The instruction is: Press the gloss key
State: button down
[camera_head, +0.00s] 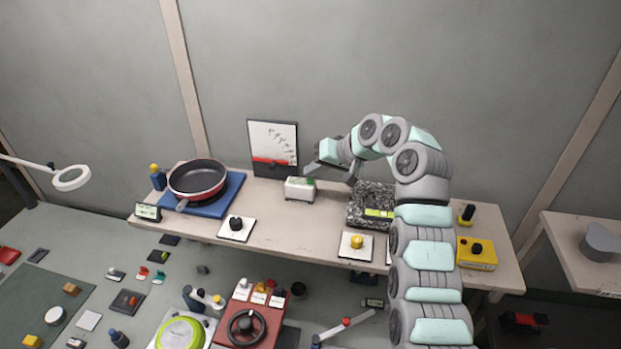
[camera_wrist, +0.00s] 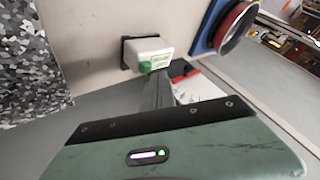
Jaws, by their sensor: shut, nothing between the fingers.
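A small white box with a green labelled patch (camera_head: 299,190) stands on the bench. It also shows in the wrist view (camera_wrist: 146,47), its green patch (camera_wrist: 157,63) on the side nearest my fingers. The lettering on the patch is too small to read, so I cannot tell for certain that it is the gloss key. My gripper (camera_head: 309,170) is shut and empty, its tips just above and right of the box in the head view. In the wrist view the fingers (camera_wrist: 159,88) point at the green patch; whether they touch it, I cannot tell.
A red pan (camera_head: 197,178) sits on a blue mat (camera_head: 229,194) to the left. A chart panel (camera_head: 273,144) stands behind the box. A speckled block (camera_head: 368,203) lies to the right. Knob plates (camera_head: 236,236) (camera_head: 356,253) lie in front. Bench between is clear.

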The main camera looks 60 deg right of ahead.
aim_at(314, 185)
jog(key=shift+r, duration=0.25)
notch_tip(314, 185, up, 5)
jog(key=shift+f+p, duration=0.1)
jog(key=shift+p, duration=0.85)
dwell(0.5)
